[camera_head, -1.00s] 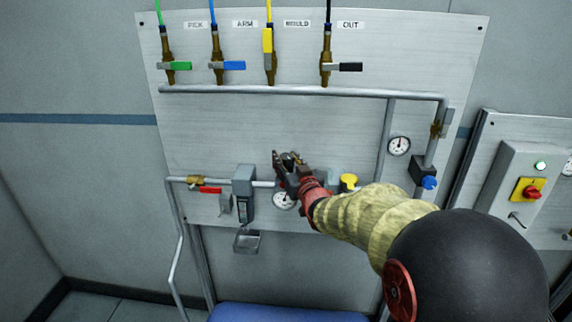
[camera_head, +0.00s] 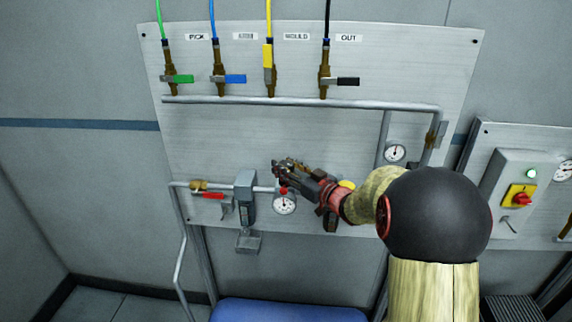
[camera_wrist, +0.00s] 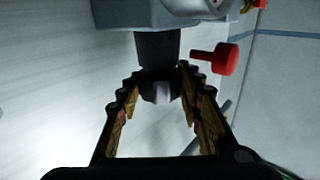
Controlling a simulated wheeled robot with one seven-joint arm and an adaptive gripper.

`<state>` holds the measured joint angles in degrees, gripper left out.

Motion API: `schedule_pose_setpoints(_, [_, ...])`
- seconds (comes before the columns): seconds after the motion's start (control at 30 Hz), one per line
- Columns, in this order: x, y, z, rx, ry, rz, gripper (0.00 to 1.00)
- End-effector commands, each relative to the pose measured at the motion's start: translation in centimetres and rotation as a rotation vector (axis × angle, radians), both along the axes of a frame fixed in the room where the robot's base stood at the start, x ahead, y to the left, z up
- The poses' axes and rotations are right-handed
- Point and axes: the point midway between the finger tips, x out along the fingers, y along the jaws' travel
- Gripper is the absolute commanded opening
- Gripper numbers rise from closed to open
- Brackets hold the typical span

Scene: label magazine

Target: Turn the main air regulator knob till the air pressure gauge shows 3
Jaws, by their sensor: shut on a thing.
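My gripper (camera_head: 281,170) is at the middle of the lower pipe on the wall panel. In the wrist view its two stepped fingers (camera_wrist: 157,76) are closed on either side of a dark round knob (camera_wrist: 158,50) under a grey regulator body (camera_wrist: 150,14). In the head view the gripper hides that knob. A round white pressure gauge (camera_head: 285,204) sits just below the gripper; its needle is too small to read surely. Only the gauge's edge shows at the top of the wrist view (camera_wrist: 207,5).
A red knob (camera_wrist: 224,59) stands close right of the fingers. A grey filter unit (camera_head: 245,190) and red-handled valve (camera_head: 209,196) are to the left. Another gauge (camera_head: 395,152) is at upper right.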

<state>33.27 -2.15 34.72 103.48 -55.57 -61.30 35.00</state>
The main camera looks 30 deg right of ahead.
Motion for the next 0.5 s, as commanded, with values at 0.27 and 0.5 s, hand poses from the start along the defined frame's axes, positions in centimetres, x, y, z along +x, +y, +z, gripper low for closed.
schedule_pose_setpoints(0.27, [0.06,-0.03,0.27,-0.002,-0.006,0.001,0.10])
schedule_pose_setpoints(0.5, [0.06,-0.02,0.22,-0.002,-0.005,0.000,0.46])
